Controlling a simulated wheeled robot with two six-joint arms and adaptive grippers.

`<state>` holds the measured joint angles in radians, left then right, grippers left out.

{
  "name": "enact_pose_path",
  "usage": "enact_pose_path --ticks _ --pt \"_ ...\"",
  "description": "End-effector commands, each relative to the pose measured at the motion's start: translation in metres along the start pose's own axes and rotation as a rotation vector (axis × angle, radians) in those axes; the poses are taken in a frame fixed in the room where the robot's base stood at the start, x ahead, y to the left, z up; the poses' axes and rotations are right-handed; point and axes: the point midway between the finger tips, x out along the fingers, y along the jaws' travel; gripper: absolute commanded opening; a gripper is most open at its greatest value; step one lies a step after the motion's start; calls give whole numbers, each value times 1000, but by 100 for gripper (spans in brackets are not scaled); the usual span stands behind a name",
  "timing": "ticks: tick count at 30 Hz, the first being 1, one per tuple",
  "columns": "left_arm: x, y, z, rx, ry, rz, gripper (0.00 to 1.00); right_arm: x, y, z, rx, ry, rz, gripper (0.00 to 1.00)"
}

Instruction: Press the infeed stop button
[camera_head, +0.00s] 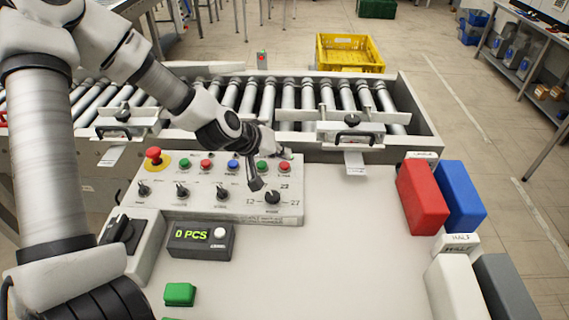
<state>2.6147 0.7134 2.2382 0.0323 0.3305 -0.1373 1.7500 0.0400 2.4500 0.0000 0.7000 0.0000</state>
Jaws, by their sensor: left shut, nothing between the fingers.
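A light grey control panel (225,205) carries a row of buttons. There are two small red buttons, one left of centre (206,164) and one at the right end (284,167). The labels are too small to read, so I cannot tell which is the infeed stop button. My left gripper (256,184) is shut and empty, pointing down over the right half of the panel, near the right-hand green button (261,167) and above the mode knob. I cannot tell whether its tip touches the panel. My right gripper is not in view.
A red mushroom button (153,153) stands at the panel's left end, with black knobs below the buttons. A counter box (202,240) reads 0 PCS. Behind is a roller conveyor (270,95). Red (421,197) and blue (459,196) blocks stand right. The table middle is clear.

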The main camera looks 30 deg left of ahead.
Motion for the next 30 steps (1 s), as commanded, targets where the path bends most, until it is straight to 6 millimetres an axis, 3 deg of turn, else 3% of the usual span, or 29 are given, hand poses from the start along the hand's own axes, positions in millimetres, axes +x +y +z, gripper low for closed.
enact_pose_path --ticks 30 --pt "10 -7 7 0 0 0 0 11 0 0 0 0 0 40"
